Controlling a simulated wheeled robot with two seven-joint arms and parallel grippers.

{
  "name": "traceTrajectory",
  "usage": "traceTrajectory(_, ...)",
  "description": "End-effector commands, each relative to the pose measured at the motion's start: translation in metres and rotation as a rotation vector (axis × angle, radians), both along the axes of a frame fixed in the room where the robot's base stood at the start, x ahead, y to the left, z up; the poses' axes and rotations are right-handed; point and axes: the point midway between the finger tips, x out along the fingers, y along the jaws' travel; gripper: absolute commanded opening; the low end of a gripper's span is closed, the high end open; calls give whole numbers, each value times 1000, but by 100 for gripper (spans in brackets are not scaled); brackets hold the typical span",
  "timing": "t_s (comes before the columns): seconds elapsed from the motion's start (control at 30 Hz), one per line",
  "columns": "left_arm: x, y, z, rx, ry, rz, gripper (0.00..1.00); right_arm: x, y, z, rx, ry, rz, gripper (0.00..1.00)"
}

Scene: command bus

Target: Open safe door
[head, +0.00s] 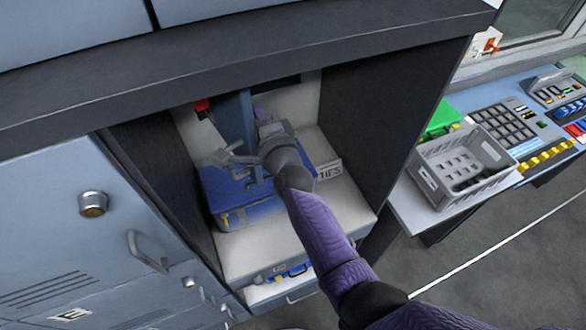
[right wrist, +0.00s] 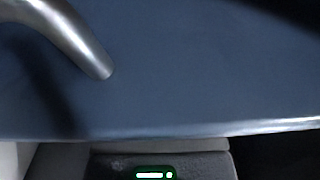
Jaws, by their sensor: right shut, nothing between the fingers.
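My right gripper (head: 235,165) reaches into the niche, shut and empty, over the blue box. In the right wrist view, a blue panel (right wrist: 190,75) fills most of the picture, with a curved silver handle (right wrist: 82,45) at upper left. Below its edge is a dark unit with a lit green display (right wrist: 155,173). Contact with the handle cannot be told. My left gripper is out of view.
The niche has a dark top (head: 250,55) and a dark right wall (head: 370,130) close to my arm. Blue-grey cabinet doors with a lock (head: 93,204) and handle (head: 147,252) stand at left. A grey basket (head: 460,170) sits on the desk at right.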

Motion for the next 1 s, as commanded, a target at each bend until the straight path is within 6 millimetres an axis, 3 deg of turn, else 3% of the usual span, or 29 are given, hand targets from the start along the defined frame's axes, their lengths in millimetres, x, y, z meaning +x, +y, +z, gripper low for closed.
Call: traceTrajectory(1.0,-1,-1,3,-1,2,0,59,-164,-58,-3,-2,8,2,0)
